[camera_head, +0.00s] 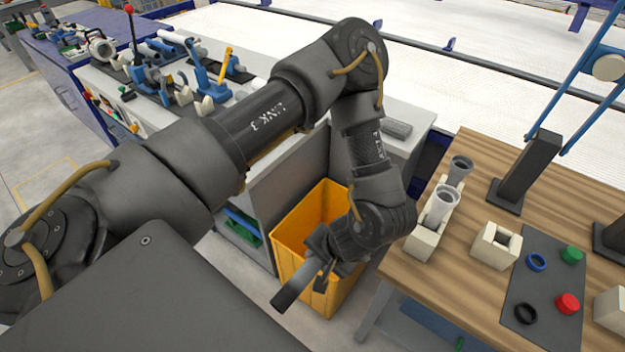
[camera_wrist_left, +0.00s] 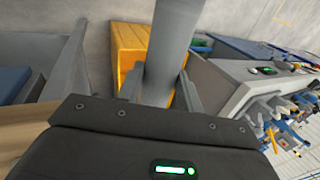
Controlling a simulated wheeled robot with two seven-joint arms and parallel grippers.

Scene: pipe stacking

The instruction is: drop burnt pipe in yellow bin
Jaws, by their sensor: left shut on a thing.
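My left gripper (camera_head: 322,269) is shut on a dark grey pipe (camera_head: 297,284), which sticks out down and to the left in the head view. The pipe (camera_wrist_left: 172,45) also shows between the fingers of my left gripper (camera_wrist_left: 160,86) in the left wrist view. The yellow bin (camera_head: 290,232) stands on the floor between the grey cabinet and the wooden table. In the head view the gripper and pipe are in front of the bin's near side and hide part of it. In the left wrist view the bin (camera_wrist_left: 130,42) is behind the pipe. My right gripper is not in view.
The wooden table (camera_head: 480,145) on the right holds a cream block with grey pipes (camera_head: 442,203), another cream block (camera_head: 495,246), and a dark mat (camera_head: 545,275) with rings and caps. A grey cabinet (camera_head: 285,190) borders the bin. Workbenches with tools stand at the upper left.

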